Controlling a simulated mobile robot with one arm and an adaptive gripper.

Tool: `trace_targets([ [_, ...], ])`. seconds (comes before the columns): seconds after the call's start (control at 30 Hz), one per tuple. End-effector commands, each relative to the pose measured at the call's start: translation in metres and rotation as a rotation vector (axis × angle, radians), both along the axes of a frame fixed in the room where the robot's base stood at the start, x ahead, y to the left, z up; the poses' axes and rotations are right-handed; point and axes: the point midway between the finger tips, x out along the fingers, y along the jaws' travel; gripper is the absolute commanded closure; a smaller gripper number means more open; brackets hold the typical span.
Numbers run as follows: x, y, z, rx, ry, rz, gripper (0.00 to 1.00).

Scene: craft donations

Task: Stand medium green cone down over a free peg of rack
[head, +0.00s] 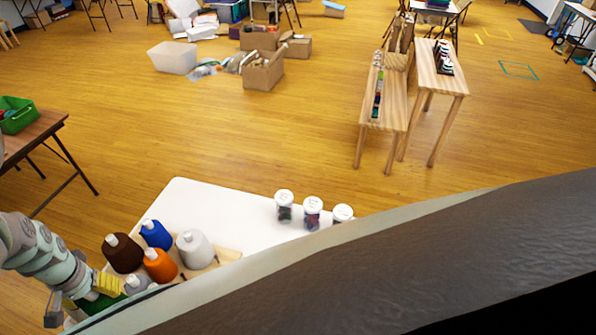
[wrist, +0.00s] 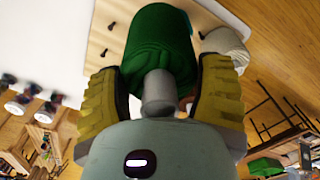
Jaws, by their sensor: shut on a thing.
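My gripper (wrist: 160,82) is shut on the green cone (wrist: 162,45), with its yellow fingers on either side of the cone's grey tip. The cone's wide body points away from the wrist. The rack (wrist: 122,32) is a pale wooden board beyond the cone, with bare dark pegs showing on it. A pale cone (wrist: 228,45) is beside the green one. In the head view my gripper (head: 107,285) is at lower left, by the rack's near-left side (head: 228,255); the green cone (head: 100,305) is mostly hidden. I cannot tell its height above the rack.
Brown (head: 123,253), blue (head: 156,235), orange (head: 160,265) and white (head: 195,249) cones stand on the rack. Three lidded jars (head: 312,213) stand on the white table (head: 225,203). The table's middle is clear between rack and jars.

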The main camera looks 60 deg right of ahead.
Motion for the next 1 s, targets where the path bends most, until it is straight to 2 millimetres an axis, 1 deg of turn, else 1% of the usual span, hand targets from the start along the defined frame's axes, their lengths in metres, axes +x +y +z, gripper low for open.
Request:
trace_targets([
  [0.03,-0.008,-0.006,-0.001,0.001,0.006,-0.028,0.74],
  [0.13,-0.015,-0.011,-0.006,0.003,0.001,-0.057,0.74],
  [0.33,-0.017,-0.012,-0.015,0.003,-0.003,-0.064,0.74],
  [0.47,-0.017,-0.012,-0.026,0.003,-0.003,-0.063,0.74],
  [1.0,-0.017,-0.011,-0.097,0.005,-0.001,-0.062,0.75],
])
